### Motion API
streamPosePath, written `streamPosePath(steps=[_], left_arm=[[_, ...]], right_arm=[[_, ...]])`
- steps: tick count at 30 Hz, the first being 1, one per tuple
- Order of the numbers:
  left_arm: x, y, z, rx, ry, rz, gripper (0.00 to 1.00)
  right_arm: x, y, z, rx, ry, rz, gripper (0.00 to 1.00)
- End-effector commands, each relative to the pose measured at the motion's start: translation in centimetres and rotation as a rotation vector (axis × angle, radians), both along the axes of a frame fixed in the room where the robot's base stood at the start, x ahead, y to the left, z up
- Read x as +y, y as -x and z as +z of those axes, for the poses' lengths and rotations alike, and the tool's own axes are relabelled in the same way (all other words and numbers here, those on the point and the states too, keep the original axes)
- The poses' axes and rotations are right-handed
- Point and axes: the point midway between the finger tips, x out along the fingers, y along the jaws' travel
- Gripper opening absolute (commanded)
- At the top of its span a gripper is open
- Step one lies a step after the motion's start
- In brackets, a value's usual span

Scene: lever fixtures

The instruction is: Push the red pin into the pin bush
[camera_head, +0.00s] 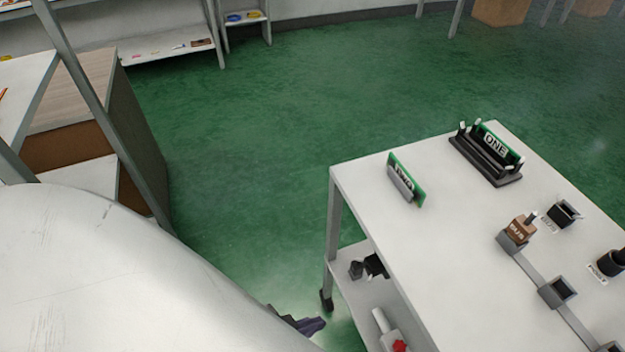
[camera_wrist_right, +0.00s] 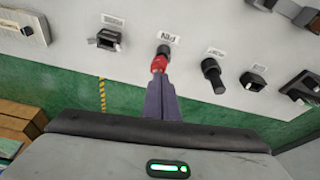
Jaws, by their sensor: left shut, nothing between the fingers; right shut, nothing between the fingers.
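In the right wrist view, the red pin (camera_wrist_right: 159,63) sits at the dark pin bush (camera_wrist_right: 163,50), below a label that seems to read PIN. Part of the pin still shows outside the bush. My right gripper (camera_wrist_right: 160,82) is shut and empty, its dark purple fingers pointing at the pin's outer end. The fingertips overlap the pin's end in this view; I cannot tell whether they touch. In the head view, my left gripper (camera_head: 310,325) shows at the bottom, shut and empty, beside the table. The pin and its bush are not visible in the head view.
A white table (camera_head: 385,255) holds a green board marked ONE in a black rack (camera_head: 487,168), another green board (camera_head: 405,182), and several fixtures. In the wrist view, a black cylinder (camera_wrist_right: 213,76) and a black socket (camera_wrist_right: 107,40) flank the pin. Green floor lies left of the table.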

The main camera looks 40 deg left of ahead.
Motion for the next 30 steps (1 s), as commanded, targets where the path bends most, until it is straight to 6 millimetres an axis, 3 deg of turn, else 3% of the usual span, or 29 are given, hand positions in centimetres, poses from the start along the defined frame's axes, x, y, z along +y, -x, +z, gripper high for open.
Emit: streamPosePath(steps=[30], left_arm=[[-0.1,-0.2,-0.4,-0.008,0.002,-0.002,0.00]], right_arm=[[0.0,0.1,-1.5,0.004,0.000,-0.001,0.00]])
